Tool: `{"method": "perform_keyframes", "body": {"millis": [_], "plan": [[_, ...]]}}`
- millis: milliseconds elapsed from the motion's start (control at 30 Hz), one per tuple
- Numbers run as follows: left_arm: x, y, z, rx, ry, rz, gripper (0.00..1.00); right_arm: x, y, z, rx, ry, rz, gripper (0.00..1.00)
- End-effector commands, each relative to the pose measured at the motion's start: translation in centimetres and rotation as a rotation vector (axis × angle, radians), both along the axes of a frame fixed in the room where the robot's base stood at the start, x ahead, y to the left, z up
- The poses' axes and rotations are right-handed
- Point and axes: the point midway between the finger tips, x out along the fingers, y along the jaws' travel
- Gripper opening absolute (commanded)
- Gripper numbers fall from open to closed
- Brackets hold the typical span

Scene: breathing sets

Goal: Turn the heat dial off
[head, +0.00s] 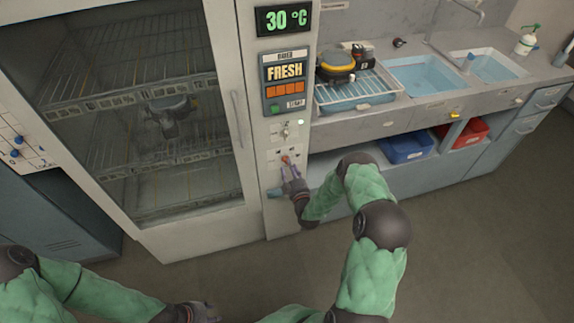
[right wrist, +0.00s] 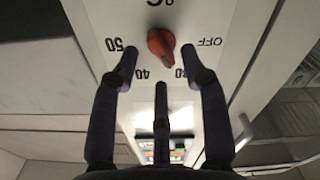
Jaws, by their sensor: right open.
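The orange heat dial (right wrist: 161,42) is on the white panel in the right wrist view, with the marks 50, 40, a partly covered 30, and OFF around it. Its narrow end points down and slightly right, near the 30 side. In the head view the dial (head: 285,158) is low on the cabinet's control panel. My right gripper (right wrist: 160,64) is open, its fingers spread below and on both sides of the dial, with no clear contact. It also shows at the panel in the head view (head: 289,178). My left gripper (head: 205,313) is at the bottom edge, partly cut off.
The cabinet display (head: 283,20) reads 30 °C. A switch (head: 286,132) sits above the dial. The glass cabinet door (head: 150,110) is shut, with its handle (head: 240,120) left of the panel. A counter with sinks (head: 425,75) stands right; the floor in front is clear.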

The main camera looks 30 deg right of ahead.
Motion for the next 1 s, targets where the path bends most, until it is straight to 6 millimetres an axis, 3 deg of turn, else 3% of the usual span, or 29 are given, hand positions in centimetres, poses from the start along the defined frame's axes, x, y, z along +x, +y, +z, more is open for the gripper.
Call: {"method": "perform_keyframes", "body": {"millis": [200,600,767,1000], "plan": [[0.0,0.0,-0.6,0.000,0.000,0.000,0.40,2.4,-0.6,0.0,0.001,-0.001,0.001,0.45],[0.0,0.0,-0.6,0.000,0.000,0.000,0.40,3.0,-0.7,0.0,0.001,0.000,0.000,0.45],[0.0,0.0,-0.6,0.000,0.000,0.000,0.40,3.0,-0.7,0.0,0.001,0.000,0.000,0.00],[0.0,0.0,-0.6,0.000,0.000,0.000,0.40,3.0,-0.7,0.0,-0.002,0.000,0.000,0.00]]}}
